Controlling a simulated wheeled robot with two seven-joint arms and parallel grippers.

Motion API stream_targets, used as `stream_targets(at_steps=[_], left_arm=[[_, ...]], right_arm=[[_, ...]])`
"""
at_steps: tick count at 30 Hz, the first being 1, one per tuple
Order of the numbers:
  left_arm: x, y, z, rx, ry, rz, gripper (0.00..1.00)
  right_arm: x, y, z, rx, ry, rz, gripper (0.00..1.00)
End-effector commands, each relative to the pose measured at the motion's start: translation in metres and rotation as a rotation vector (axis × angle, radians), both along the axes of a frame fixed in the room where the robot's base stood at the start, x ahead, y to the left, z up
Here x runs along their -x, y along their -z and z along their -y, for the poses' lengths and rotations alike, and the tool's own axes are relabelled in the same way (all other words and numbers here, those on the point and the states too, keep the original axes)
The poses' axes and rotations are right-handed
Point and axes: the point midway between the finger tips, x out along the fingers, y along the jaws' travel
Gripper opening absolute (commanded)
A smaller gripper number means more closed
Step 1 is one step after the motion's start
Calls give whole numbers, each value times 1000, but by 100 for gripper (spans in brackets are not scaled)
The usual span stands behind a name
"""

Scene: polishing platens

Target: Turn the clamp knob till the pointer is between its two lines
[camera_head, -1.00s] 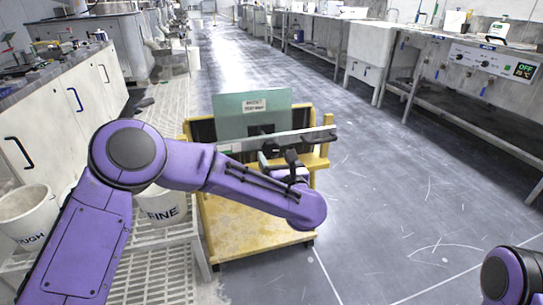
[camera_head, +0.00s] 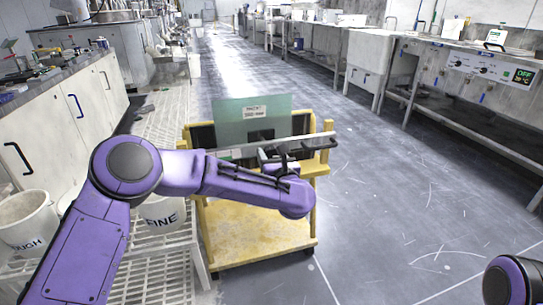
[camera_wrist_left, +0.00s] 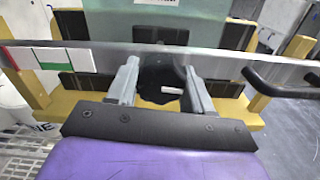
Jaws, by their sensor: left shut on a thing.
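The clamp knob (camera_wrist_left: 150,84) is black and sits in the wrist view on the near side of a grey metal bar (camera_wrist_left: 222,62). A short white mark (camera_wrist_left: 172,90) on it lies nearly level; I cannot tell if it is the pointer. The two lines cannot be made out. My left gripper (camera_wrist_left: 164,80) is shut on the knob, one grey finger on each side. In the head view the left gripper (camera_head: 274,156) is at the bar, partly hidden by my forearm. My right gripper is out of view.
A yellow cart (camera_head: 235,232) carries the bar and an upright greenish glass plate (camera_head: 230,127). Buckets (camera_head: 25,222) stand left; the floor right is clear.

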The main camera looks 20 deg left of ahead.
Motion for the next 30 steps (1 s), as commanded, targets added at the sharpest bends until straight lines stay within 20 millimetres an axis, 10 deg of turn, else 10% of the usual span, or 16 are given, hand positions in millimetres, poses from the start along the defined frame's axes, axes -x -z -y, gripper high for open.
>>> stream_targets(at_steps=[30], left_arm=[[1, -4, 0, -617, 2, -415, 20]], right_arm=[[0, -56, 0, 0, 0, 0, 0]])
